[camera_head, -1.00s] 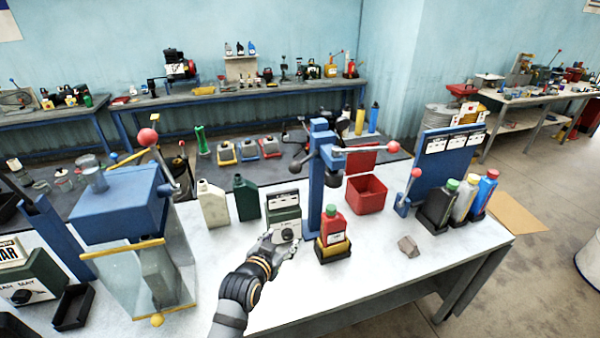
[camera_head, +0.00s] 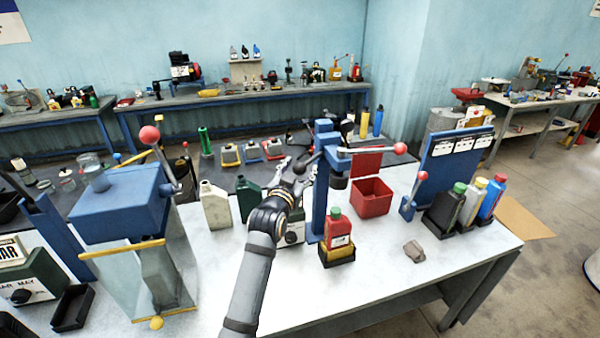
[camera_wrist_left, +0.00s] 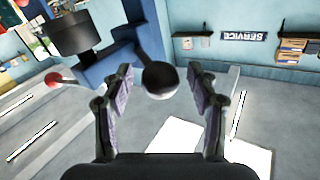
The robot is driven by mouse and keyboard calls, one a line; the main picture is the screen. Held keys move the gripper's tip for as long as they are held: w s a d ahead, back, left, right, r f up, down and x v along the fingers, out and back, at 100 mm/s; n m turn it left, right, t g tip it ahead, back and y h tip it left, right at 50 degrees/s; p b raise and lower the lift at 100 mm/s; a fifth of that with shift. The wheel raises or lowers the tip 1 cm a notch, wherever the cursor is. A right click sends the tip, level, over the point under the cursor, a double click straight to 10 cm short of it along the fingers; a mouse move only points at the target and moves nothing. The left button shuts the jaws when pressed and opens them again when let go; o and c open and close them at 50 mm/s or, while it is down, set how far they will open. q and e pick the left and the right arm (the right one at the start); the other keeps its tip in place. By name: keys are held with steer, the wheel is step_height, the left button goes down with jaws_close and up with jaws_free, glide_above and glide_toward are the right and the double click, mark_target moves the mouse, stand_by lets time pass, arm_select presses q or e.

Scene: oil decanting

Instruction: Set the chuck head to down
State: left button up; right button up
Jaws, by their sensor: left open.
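The blue capping stand (camera_head: 319,200) rises from the middle of the white table. Its dark chuck head (camera_head: 338,182) hangs under the blue arm, above a red bottle (camera_head: 338,232) with a green cap; a gap shows between them. The dark chuck also shows in the left wrist view (camera_wrist_left: 75,35). A lever with a red ball (camera_head: 400,148) points right from the stand. A black ball knob (camera_wrist_left: 160,79) sits on the other side. My left gripper (camera_head: 297,168) is open at the stand's left side, with the knob between its fingers in the wrist view; contact cannot be told.
A blue hopper machine (camera_head: 120,205) stands at the left. A grey-white jug (camera_head: 215,205) and a dark green jug (camera_head: 247,196) stand behind my left arm. A red bin (camera_head: 371,198) is right of the stand. A grey lump (camera_head: 414,250) lies on the clear front right.

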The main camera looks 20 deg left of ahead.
arm_select(q)
steer(key=shift+w+r, duration=0.1)
steer(key=shift+w, duration=0.2)
jaws_close()
